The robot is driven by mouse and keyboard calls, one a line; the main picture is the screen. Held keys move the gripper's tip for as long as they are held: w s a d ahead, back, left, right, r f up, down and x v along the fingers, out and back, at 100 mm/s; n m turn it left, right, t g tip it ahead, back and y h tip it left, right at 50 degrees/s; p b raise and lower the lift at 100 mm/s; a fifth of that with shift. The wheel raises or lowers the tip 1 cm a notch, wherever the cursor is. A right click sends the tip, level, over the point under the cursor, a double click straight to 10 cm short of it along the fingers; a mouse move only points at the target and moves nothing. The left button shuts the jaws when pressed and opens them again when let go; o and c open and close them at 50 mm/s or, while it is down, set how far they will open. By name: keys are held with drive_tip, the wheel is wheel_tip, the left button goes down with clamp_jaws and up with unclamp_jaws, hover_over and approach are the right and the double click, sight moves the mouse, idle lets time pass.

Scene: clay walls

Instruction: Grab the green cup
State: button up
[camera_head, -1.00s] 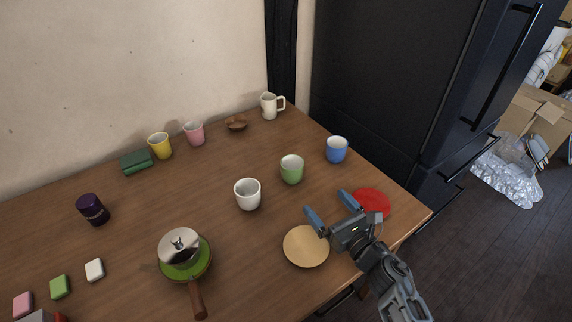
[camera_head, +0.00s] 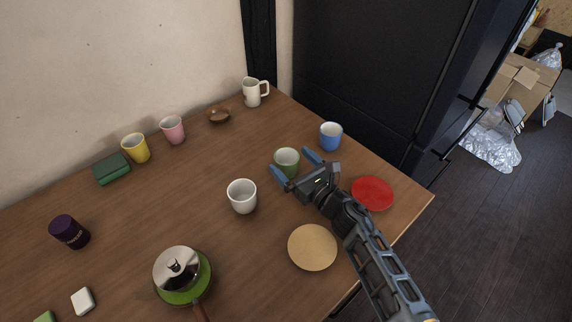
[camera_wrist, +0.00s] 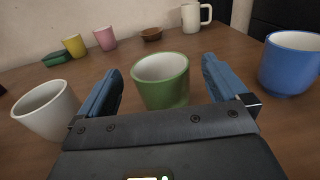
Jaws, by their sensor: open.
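The green cup (camera_head: 287,160) stands upright on the wooden table, with a white inside. My gripper (camera_head: 293,164) is open, with blue fingers pointing at the cup from the front right. In the wrist view the green cup (camera_wrist: 161,82) sits between the two open fingers (camera_wrist: 162,85), its lower part hidden by the gripper body. The fingers do not appear closed on it. I cannot tell how far the cup reaches in between them.
A white cup (camera_head: 242,196) stands close on the left and a blue cup (camera_head: 330,136) on the right. A red plate (camera_head: 372,193) and a tan plate (camera_head: 312,247) lie nearer. A white mug (camera_head: 253,92), pink cup (camera_head: 172,129) and yellow cup (camera_head: 135,148) stand farther back.

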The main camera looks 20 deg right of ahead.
sight(280, 151)
drive_tip(key=shift+x, duration=1.5)
drive_tip(key=c, duration=1.1)
drive_tip(key=shift+r, duration=0.15)
